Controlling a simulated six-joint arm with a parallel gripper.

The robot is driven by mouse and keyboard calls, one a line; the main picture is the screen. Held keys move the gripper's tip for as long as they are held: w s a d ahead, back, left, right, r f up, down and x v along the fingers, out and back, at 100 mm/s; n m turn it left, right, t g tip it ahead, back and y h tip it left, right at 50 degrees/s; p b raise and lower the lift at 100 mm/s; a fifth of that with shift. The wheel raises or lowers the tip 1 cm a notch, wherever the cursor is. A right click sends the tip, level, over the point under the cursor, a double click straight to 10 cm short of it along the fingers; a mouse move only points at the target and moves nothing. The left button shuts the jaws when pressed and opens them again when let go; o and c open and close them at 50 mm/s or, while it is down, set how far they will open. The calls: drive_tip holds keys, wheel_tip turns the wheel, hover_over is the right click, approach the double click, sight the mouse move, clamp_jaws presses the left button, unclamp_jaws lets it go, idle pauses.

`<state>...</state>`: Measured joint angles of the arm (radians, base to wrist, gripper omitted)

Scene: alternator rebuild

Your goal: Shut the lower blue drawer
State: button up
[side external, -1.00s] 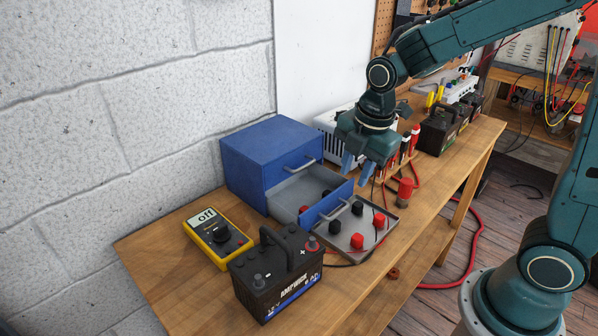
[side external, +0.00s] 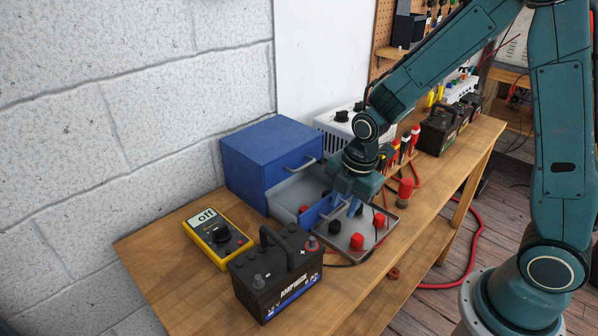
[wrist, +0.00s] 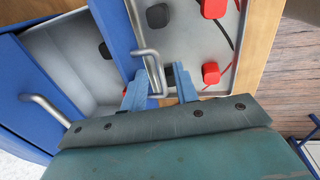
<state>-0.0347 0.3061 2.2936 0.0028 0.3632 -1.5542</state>
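The lower blue drawer (side external: 313,214) is pulled out of the blue cabinet (side external: 265,150), and its grey inside (side external: 290,193) shows, with a red and a black piece in it. In the wrist view, its blue front (wrist: 116,38) and its grey handle (wrist: 150,62) are seen from above. My gripper (side external: 346,206) is down at the drawer front. In the wrist view its blue fingers (wrist: 160,88) are apart, with the handle's end between them. I cannot tell whether they touch it. The upper drawer is shut, its handle (side external: 300,164) in front.
A grey tray (side external: 328,255) with red and black knobs lies right in front of the drawer. A black battery (side external: 275,279) and a yellow meter (side external: 216,252) stand nearer the camera. A white charger (side external: 333,128) and red-handled tools (side external: 405,148) are behind.

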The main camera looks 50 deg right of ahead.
clamp_jaws()
drive_tip(key=shift+w, duration=0.1)
hover_over(311, 198)
drive_tip(key=s+a, duration=0.1)
drive_tip(key=s, duration=0.2)
drive_tip(key=shift+s, duration=0.1)
unclamp_jaws()
idle(0.4)
